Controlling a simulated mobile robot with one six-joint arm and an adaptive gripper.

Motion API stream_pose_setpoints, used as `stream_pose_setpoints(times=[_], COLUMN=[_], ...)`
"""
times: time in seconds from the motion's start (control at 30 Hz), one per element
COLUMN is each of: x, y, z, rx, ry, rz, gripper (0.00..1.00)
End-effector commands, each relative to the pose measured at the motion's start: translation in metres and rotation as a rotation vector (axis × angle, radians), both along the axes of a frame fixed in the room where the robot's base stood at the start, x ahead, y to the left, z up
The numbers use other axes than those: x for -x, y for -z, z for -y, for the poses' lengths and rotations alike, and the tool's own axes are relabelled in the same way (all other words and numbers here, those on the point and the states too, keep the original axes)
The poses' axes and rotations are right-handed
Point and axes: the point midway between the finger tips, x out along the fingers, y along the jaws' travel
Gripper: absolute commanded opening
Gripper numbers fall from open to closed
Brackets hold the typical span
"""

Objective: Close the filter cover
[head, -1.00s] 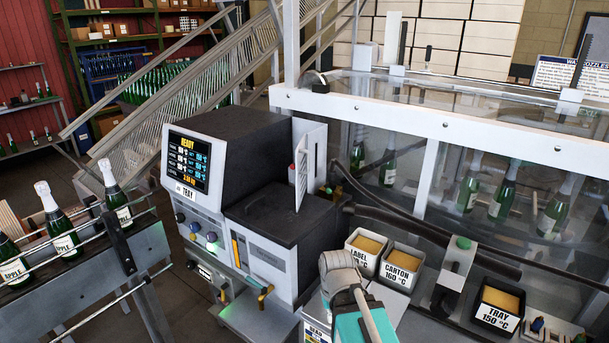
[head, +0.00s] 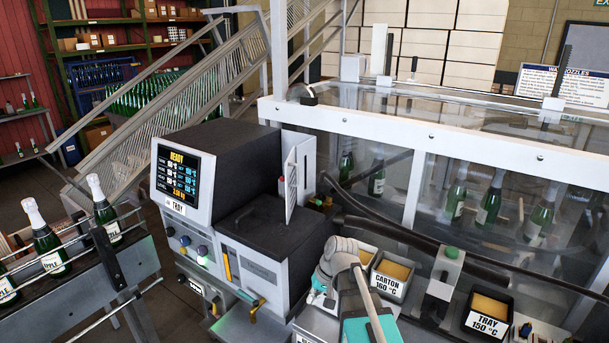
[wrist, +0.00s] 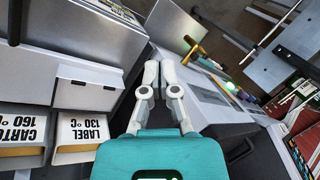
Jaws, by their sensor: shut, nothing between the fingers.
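I cannot tell for sure which part is the filter cover. A thin pale panel (head: 291,186) stands upright and open at the back edge of the dark-topped glue unit (head: 262,222). In the wrist view a flat grey panel (wrist: 174,27) juts out beyond the fingertips, near a yellow-handled valve (wrist: 194,52). My gripper (head: 318,298) is low at the right side of the unit, partly hidden behind my arm. In the wrist view its fingers (wrist: 158,68) are together and empty, apart from the grey panel.
The carton bin (head: 394,269) and tray bin (head: 489,310) stand right of my arm; the label bin (wrist: 84,130) shows in the wrist view. Dark hoses (head: 400,235) run behind. A bottle conveyor (head: 130,262) is at left. Clear guarding (head: 450,165) bounds the back.

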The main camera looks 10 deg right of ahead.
Motion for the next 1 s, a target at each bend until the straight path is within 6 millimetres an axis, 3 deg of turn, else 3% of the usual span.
stream_pose_setpoints(times=[0.03,0.33,0.6,0.8,1.0], x=[-0.021,-0.104,-0.175,-0.216,-0.236], y=[-0.011,-0.070,-0.138,-0.189,-0.220], z=[0.003,0.024,0.070,0.118,0.153], rx=[-0.060,-0.420,-0.741,-0.958,-1.092], ry=[0.022,0.138,0.244,0.314,0.355], rz=[0.012,0.100,0.203,0.286,0.341], gripper=[0.00,0.00,0.00,0.00,0.00])
